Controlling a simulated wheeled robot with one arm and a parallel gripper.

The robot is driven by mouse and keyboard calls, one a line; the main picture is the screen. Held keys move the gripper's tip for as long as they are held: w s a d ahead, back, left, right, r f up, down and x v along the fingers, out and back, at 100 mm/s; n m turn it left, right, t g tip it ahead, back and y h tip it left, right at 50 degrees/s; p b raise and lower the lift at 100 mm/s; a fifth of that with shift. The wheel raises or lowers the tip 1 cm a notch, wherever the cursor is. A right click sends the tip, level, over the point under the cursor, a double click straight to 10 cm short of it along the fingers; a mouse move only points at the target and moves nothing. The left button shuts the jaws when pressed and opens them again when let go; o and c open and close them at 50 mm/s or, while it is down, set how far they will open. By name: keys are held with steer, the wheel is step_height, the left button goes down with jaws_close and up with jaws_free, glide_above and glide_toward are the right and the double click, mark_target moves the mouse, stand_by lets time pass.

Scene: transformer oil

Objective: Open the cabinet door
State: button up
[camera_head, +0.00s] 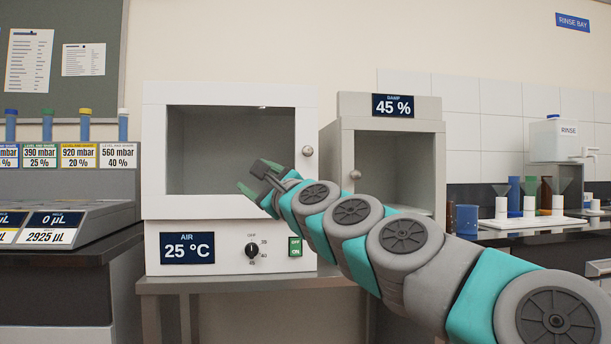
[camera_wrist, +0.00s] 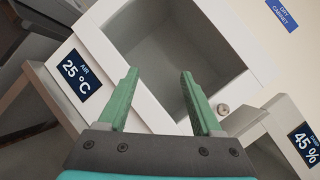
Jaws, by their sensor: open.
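Two cabinets stand side by side. The white cabinet (camera_head: 229,92) on the left is labelled AIR 25 °C; its windowed front looks shut, with a round knob (camera_head: 308,151) at the right edge. The grey cabinet (camera_head: 334,150) on the right is labelled DAMP 45 %; its windowed front also looks shut, with a knob (camera_head: 355,174) at its left edge. My gripper (camera_head: 252,178) is open and empty in front of the white cabinet's window. In the wrist view, my gripper (camera_wrist: 160,76) points at that window, and the white cabinet's knob (camera_wrist: 223,109) lies just right of the right finger, not between the fingers.
A dial (camera_head: 252,251) and a green switch (camera_head: 295,246) sit below the white cabinet's window. A dark bench with an instrument (camera_head: 70,218) is at left. At right, a counter holds bottles and funnels (camera_head: 502,207). A blue sign (camera_wrist: 282,13) hangs on the wall.

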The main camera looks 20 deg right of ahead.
mark_target(308, 152)
steer(key=w+d+r+m+t+h, duration=0.25)
steer(key=d+m+h, duration=0.55)
steer(key=d+m, duration=0.5)
steer(key=shift+w+d+r+n+g, duration=0.15)
steer(key=shift+w+d+r+n, duration=0.3)
steer(key=shift+w, duration=0.65)
steer(key=shift+w+d+r+n+g, duration=0.2)
steer(key=shift+w+d+r, duration=0.25)
steer(key=shift+w, duration=0.65)
steer(key=shift+w+d+r+n+g, duration=0.1)
steer(key=shift+w+d+r+n, duration=0.4)
steer(key=shift+w, duration=0.6)
steer(key=shift+a+r, duration=0.1)
jaws_close()
